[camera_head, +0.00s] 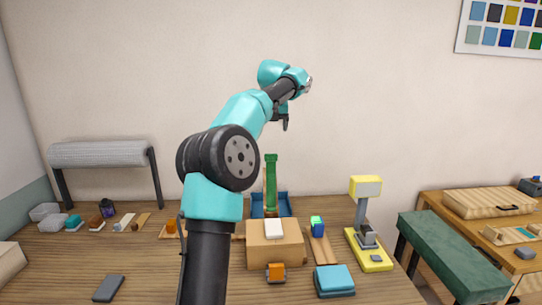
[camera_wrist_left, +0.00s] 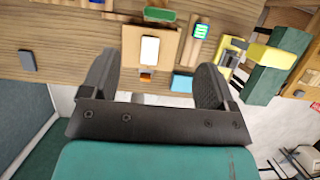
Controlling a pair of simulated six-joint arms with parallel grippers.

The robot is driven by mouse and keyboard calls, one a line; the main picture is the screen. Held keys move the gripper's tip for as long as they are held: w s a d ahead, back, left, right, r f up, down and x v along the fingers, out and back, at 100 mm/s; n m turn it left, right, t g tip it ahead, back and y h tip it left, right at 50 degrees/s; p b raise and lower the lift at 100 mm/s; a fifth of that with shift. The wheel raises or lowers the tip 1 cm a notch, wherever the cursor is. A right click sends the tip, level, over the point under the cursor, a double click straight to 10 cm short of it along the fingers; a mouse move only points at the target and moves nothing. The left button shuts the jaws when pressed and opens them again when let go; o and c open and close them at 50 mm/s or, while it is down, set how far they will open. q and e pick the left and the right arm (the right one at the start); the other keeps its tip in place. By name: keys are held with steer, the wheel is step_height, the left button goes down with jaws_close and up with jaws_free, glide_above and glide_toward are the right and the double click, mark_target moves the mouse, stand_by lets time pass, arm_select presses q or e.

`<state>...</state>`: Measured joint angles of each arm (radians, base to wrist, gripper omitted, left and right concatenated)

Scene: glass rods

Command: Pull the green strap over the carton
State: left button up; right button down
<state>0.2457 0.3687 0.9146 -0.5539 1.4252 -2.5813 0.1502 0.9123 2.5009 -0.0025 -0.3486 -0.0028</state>
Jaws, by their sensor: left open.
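The green strap (camera_head: 271,185) stands upright behind the brown carton (camera_head: 290,252), which sits on the wooden table with a white block (camera_head: 274,229) on its top. In the left wrist view the strap (camera_wrist_left: 160,15) is a short green bar at the far side of the carton (camera_wrist_left: 131,45). My left gripper (camera_head: 284,122) is high above the table, above and behind the strap and apart from it. In the left wrist view its two fingers are spread wide with nothing between them. My right gripper is not in view.
A blue tray (camera_head: 284,203) lies behind the carton. An orange block (camera_head: 276,272) and a blue box (camera_head: 334,280) are in front. A yellow stand (camera_head: 366,188) is at the right. A grey roll (camera_head: 98,153) on legs and small items are at the left. The left front table is mostly bare.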

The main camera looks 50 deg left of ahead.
mark_target(271, 154)
arm_select(q)
steer(key=x, duration=1.3)
steer(key=shift+w+f, duration=0.1)
steer(key=shift+f, duration=0.25)
steer(key=shift+c, duration=0.5)
steer(key=c, duration=1.2)
